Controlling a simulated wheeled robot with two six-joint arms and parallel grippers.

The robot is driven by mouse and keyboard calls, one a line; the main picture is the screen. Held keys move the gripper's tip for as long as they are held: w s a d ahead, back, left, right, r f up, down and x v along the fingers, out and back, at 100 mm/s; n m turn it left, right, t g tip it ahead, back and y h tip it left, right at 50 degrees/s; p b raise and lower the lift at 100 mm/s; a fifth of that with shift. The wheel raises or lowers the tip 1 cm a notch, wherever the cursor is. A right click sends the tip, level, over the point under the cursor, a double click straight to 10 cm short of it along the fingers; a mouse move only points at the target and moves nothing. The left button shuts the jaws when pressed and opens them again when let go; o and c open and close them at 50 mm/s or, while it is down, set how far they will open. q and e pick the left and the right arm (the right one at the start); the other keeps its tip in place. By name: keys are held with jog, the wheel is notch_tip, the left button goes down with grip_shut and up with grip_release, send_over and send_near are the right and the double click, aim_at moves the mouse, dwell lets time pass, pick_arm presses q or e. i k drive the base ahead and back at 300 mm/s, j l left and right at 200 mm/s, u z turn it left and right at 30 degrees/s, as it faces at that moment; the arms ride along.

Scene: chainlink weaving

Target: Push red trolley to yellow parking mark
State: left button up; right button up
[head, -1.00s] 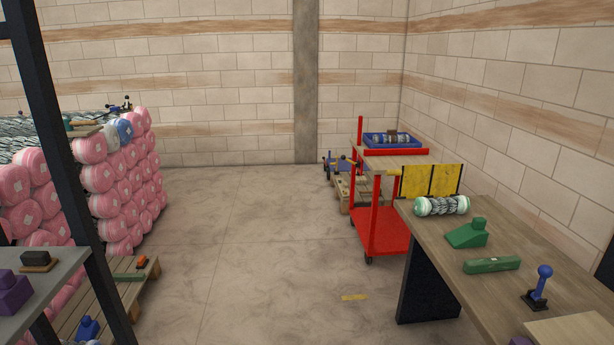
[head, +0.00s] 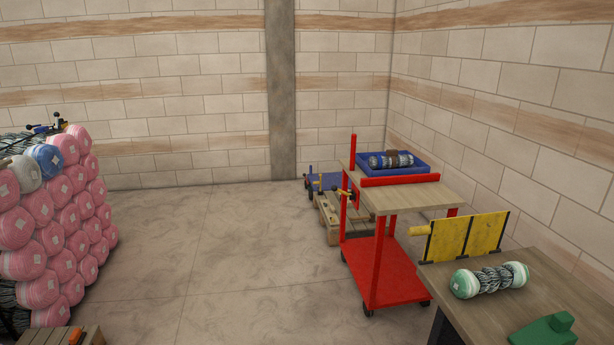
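The red trolley (head: 386,271) stands on the floor right of centre. It has a red lower shelf, red posts and a wooden top (head: 405,197). A blue tray (head: 420,167) with a dark wire roll (head: 390,160) sits at the back of its top. A yellow panel (head: 466,238) shows in front of the trolley's right side, at the workbench's far edge. No yellow parking mark can be made out on the floor now. Neither gripper is in view.
A wooden workbench (head: 440,281) with a green-ended roll (head: 490,280) and a green block (head: 543,331) is at the lower right. Pink rolls (head: 62,232) are stacked at left. A pallet (head: 329,220) and blue cart (head: 322,182) stand behind the trolley. The middle floor (head: 222,250) is clear.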

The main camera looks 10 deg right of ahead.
aim_at(385, 276)
jog(key=i+z, duration=0.3)
jog(key=i, duration=0.3)
jog(key=i+j+z, duration=0.1)
jog(key=i+z, duration=0.2)
jog(key=i, duration=0.3)
jog(key=i+j+z, duration=0.25)
jog(key=i, duration=0.35)
